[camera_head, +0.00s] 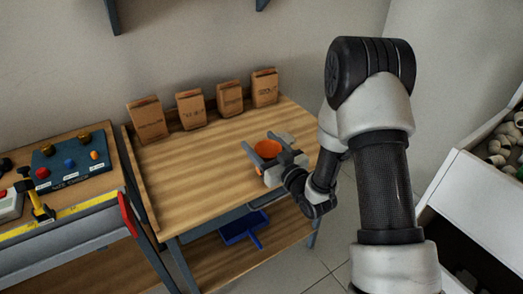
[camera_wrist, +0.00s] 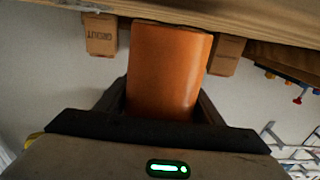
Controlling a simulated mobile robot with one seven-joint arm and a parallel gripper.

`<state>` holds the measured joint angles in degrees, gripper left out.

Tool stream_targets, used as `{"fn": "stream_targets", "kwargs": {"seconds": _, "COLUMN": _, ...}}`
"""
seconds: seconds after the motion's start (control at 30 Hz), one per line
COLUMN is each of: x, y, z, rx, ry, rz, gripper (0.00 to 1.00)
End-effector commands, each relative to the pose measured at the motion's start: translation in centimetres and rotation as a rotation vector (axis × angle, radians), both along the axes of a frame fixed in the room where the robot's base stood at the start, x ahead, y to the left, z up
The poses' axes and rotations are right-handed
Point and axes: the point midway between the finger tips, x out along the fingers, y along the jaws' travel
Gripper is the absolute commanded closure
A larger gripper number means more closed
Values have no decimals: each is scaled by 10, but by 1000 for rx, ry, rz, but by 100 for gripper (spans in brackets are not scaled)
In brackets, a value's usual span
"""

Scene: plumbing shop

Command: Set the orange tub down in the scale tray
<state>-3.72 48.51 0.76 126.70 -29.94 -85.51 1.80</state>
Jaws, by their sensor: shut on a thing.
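The orange tub (camera_head: 267,149) is between the fingers of my gripper (camera_head: 259,143), over the right part of the wooden bench top. In the wrist view, which appears upside down, the tub (camera_wrist: 168,72) fills the middle, gripped from both sides. My gripper is shut on it. I cannot tell whether the tub touches the bench. A pale grey flat thing (camera_head: 287,137) shows just behind the gripper and may be the scale tray. My gripper partly hides it, so I cannot be sure.
Several brown paper bags (camera_head: 190,109) stand along the back of the bench (camera_head: 185,165). The bench's left and middle are clear. A blue dustpan (camera_head: 243,228) lies on the lower shelf. Another bench (camera_head: 90,190) with a blue box of knobs (camera_head: 72,160) stands left.

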Motion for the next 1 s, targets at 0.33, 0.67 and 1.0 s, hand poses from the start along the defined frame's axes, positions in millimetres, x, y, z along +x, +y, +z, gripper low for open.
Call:
{"fn": "stream_targets", "kwargs": {"seconds": 0.33, "x": 0, "y": 0, "z": -16, "rx": 0, "ry": -1, "rz": 0, "gripper": 60}}
{"fn": "stream_targets", "kwargs": {"seconds": 0.67, "x": 0, "y": 0, "z": -19, "rx": 0, "ry": 0, "rz": 0, "gripper": 20}}
{"fn": "stream_targets", "kwargs": {"seconds": 1.0, "x": 0, "y": 0, "z": -13, "rx": 0, "ry": 0, "rz": 1, "gripper": 20}}
